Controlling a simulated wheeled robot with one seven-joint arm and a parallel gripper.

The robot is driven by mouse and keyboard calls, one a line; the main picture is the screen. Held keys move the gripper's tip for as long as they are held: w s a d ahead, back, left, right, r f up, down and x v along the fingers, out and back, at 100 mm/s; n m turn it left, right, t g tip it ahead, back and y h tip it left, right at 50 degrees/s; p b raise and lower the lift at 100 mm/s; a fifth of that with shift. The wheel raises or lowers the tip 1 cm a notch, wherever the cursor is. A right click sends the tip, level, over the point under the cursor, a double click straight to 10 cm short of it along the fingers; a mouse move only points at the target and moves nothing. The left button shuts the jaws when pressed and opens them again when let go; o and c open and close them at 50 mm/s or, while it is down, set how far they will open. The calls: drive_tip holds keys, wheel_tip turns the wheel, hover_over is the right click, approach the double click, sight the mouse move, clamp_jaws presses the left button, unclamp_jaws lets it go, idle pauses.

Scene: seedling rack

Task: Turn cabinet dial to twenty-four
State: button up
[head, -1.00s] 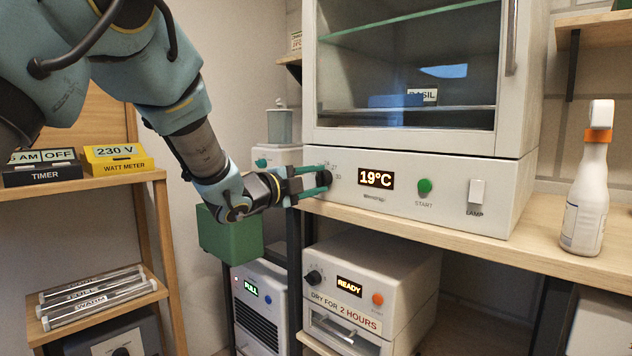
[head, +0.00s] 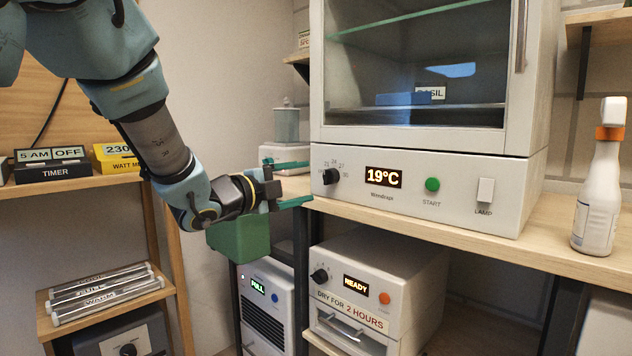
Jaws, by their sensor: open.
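The white cabinet (head: 460,170) stands on the wooden shelf with its glass front above a control panel. Its black dial (head: 331,176) is at the left end of the panel, with a number scale around its top; the pointer is too small to read surely. The display (head: 384,177) reads 19°C. My gripper (head: 300,182) is open and empty, its two teal fingers apart, to the left of the dial and not touching it. A label ending in "ASIL" shows behind the glass.
A green START button (head: 432,184) and a LAMP switch (head: 485,190) are on the same panel. A white spray bottle (head: 598,190) stands at right. A second machine (head: 365,290) reading READY sits below. A green box (head: 240,236) is beneath my gripper.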

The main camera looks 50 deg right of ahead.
drive_tip(key=a, duration=0.3)
drive_tip(key=shift+a, duration=0.3)
drive_tip(key=shift+w, duration=0.15)
